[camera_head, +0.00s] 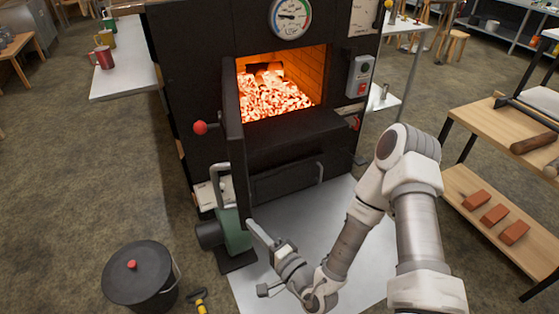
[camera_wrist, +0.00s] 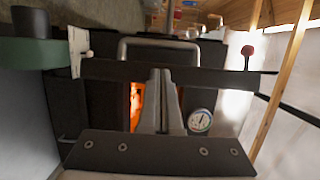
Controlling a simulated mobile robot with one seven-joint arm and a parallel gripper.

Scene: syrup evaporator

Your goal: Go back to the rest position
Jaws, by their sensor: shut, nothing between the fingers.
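My gripper (camera_head: 254,228) is low in front of the black evaporator (camera_head: 180,60), close to the lower end of the open firebox door (camera_head: 236,150). I cannot tell whether it touches the door. Its fingers are shut with nothing between them; they also show in the wrist view (camera_wrist: 160,75). The door stands swung out and is seen nearly edge-on, with a red knob (camera_head: 200,128) and a metal handle (camera_head: 220,182). Behind it the firebox (camera_head: 275,95) glows orange over embers.
A black lidded bucket (camera_head: 138,275) and a yellow-handled tool (camera_head: 201,303) are on the floor at left. A green blower (camera_head: 234,235) sits beside the evaporator. A wooden shelf (camera_head: 470,180) with bricks (camera_head: 494,215) stands at right. A mug table (camera_head: 125,75) is at upper left.

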